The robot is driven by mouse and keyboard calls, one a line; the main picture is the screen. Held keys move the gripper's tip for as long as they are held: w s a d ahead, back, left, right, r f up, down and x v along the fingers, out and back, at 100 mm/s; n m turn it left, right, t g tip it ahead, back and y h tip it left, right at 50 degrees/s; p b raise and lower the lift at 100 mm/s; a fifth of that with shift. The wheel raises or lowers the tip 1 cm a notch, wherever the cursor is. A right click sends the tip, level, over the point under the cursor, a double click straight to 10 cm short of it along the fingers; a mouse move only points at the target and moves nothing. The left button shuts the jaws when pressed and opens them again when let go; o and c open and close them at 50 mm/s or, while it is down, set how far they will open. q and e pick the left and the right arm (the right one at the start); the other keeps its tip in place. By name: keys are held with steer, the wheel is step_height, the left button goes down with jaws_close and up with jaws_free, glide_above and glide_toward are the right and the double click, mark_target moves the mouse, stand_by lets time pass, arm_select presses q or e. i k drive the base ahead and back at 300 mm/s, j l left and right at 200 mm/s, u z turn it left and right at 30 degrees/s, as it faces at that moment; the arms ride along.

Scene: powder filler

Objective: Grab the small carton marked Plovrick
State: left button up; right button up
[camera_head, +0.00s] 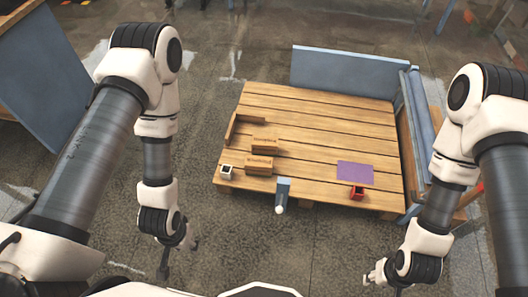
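Two brown cartons lie on the wooden table at its left side, one behind the other. The rear carton (265,145) and the front carton (259,165) both carry dark print on their sides. The print is too small to read surely, so I cannot tell which is marked Plovrick. My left gripper (164,262) hangs over the floor, left of and in front of the table, apart from both cartons; its fingers show edge-on. My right gripper (374,274) is in front of the table at the right, far from the cartons, with its fingertips apart and nothing between them.
A small white box (226,172) stands at the table's (320,112) left front corner. A red box (357,192) stands by a purple mat (355,171) at right. A blue-grey piece (283,187) is at the front edge. Blue panels border the back and right.

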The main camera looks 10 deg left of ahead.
mark_target(254, 166)
steer(key=i+j+z, duration=0.25)
steer(key=j+z, duration=0.2)
steer(key=j, duration=0.3)
steer(key=i+j+z, duration=0.25)
steer(key=j, duration=0.15)
steer(key=j+z, duration=0.2)
steer(key=j, duration=0.25)
steer(key=i+j+z, duration=0.1)
steer(key=j+z, duration=0.15)
steer(key=j, duration=0.2)
